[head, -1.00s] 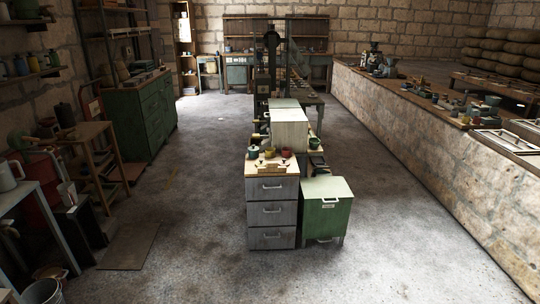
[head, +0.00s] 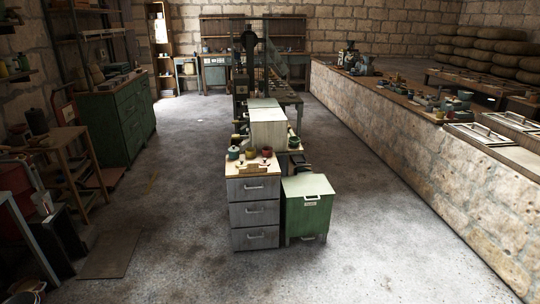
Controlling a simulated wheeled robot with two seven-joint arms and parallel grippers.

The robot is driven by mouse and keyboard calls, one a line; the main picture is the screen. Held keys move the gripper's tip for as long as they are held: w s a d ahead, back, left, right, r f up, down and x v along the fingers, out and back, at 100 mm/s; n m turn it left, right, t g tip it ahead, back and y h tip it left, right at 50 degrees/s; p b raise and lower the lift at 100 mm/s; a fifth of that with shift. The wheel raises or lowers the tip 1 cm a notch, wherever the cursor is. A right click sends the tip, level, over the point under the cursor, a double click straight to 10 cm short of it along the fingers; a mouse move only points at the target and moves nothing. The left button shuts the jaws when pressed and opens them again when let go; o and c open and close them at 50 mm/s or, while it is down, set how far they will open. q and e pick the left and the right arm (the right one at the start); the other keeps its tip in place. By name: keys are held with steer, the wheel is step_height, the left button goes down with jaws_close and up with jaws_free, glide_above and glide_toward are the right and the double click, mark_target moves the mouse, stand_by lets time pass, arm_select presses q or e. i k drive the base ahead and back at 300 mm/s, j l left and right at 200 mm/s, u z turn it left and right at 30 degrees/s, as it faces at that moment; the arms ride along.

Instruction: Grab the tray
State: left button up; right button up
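Pale-rimmed, flat, tray-like pieces with handles (head: 480,134) lie on the stone counter at the right. Another flat one (head: 512,121) lies just behind them. A small light-brown wooden piece (head: 248,170) lies on top of the grey drawer cabinet in the middle; it is too small to tell whether it is a tray. I cannot tell for sure which thing is the tray. Neither of my grippers shows in the head view.
The grey drawer cabinet (head: 254,213) and a green cabinet (head: 307,212) stand in the middle. The long stone counter (head: 400,125) runs along the right. Shelves, a green chest (head: 120,120) and a wooden stand (head: 65,150) line the left. Floor (head: 375,200) is clear between cabinets and counter.

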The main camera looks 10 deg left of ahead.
mark_target(300, 160)
steer(key=i+j+z, duration=0.1)
steer(key=i+z, duration=0.25)
steer(key=i, duration=0.75)
steer(key=i+l+z, duration=0.1)
steer(key=i+z, duration=0.15)
steer(key=i, duration=0.3)
steer(key=i+z, duration=0.25)
steer(key=i, duration=0.3)
steer(key=i+j+z, duration=0.2)
steer(key=i, duration=0.35)
steer(key=i+j+z, duration=0.25)
steer(key=i, duration=0.3)
steer(key=i+l, duration=0.1)
steer(key=i, duration=0.5)
steer(key=i+l+z, duration=0.1)
steer(key=i, duration=0.5)
steer(key=i+u, duration=0.25)
steer(key=u, duration=0.15)
steer(key=i+u, duration=0.55)
steer(key=u, duration=0.2)
steer(key=i+l+u, duration=0.2)
steer(key=u, duration=0.15)
